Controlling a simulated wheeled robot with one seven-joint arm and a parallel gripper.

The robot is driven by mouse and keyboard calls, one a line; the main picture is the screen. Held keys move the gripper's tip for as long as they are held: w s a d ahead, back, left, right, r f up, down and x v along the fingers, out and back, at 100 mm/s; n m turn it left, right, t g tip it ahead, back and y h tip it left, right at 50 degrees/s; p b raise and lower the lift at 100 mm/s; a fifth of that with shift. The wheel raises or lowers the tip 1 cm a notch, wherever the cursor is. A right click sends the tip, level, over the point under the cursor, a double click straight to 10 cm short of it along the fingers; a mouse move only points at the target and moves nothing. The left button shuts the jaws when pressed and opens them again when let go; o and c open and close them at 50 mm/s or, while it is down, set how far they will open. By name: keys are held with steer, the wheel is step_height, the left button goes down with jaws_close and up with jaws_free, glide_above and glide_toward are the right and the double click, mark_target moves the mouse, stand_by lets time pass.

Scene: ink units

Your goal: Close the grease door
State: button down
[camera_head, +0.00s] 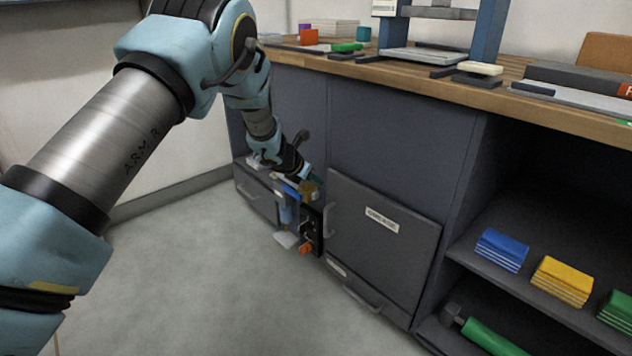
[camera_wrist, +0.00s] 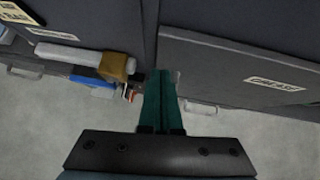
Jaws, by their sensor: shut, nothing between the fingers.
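The grease door (camera_head: 385,250) is a dark grey panel with a white label, low on the cabinet front. It also fills the right of the wrist view (camera_wrist: 240,65), where its label reads as grease. A bar handle (camera_head: 330,220) shows along its left edge in the head view. The panel looks nearly in line with the cabinet front; I cannot tell whether a small gap is left. My gripper (camera_wrist: 160,75) is shut and empty, its green fingers together beside the door's left edge. I cannot tell whether they touch it. In the head view my gripper (camera_head: 316,181) is small and partly hidden.
Left of the door are a white roll (camera_wrist: 75,58), a tan piece (camera_wrist: 116,67) and an orange item (camera_head: 306,249). A drawer handle (camera_head: 362,298) sits below the door. An open shelf with colored stacks (camera_head: 502,249) is at right. The floor (camera_head: 190,270) in front is clear.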

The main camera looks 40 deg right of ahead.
steer(key=v, duration=1)
steer(key=shift+w+a+p, duration=0.35)
steer(key=shift+w+a, duration=0.15)
steer(key=shift+w, duration=0.05)
